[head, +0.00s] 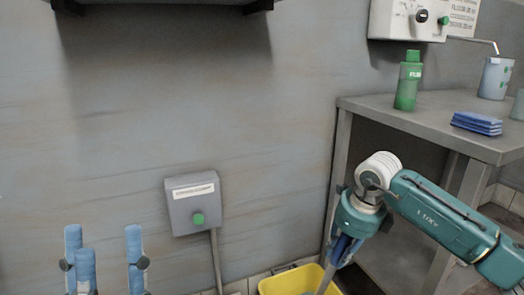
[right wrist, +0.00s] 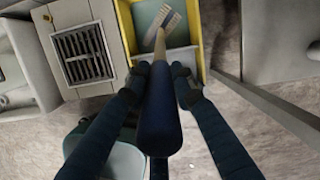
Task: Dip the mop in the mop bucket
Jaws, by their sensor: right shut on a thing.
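The mop (right wrist: 158,125) has a thick dark blue grip and a pale head of strands in the right wrist view. Its pale head shows inside the outline of the yellow mop bucket (right wrist: 126,28); whether it touches the water I cannot tell. The bucket also shows at the bottom of the head view (head: 272,286), cut off by the edge. My right gripper (head: 343,250) is shut on the mop's handle above the bucket; its fingers flank the handle in the right wrist view (right wrist: 158,82). My left gripper (head: 104,240) is at the lower left, fingers spread, empty.
A metal table (head: 380,110) at the right holds a green bottle (head: 408,82), folded blue cloths (head: 477,123) and a cup (head: 495,78). A grey switch box (head: 193,202) with a green button is on the wall. A floor grate (right wrist: 80,55) lies left of the bucket.

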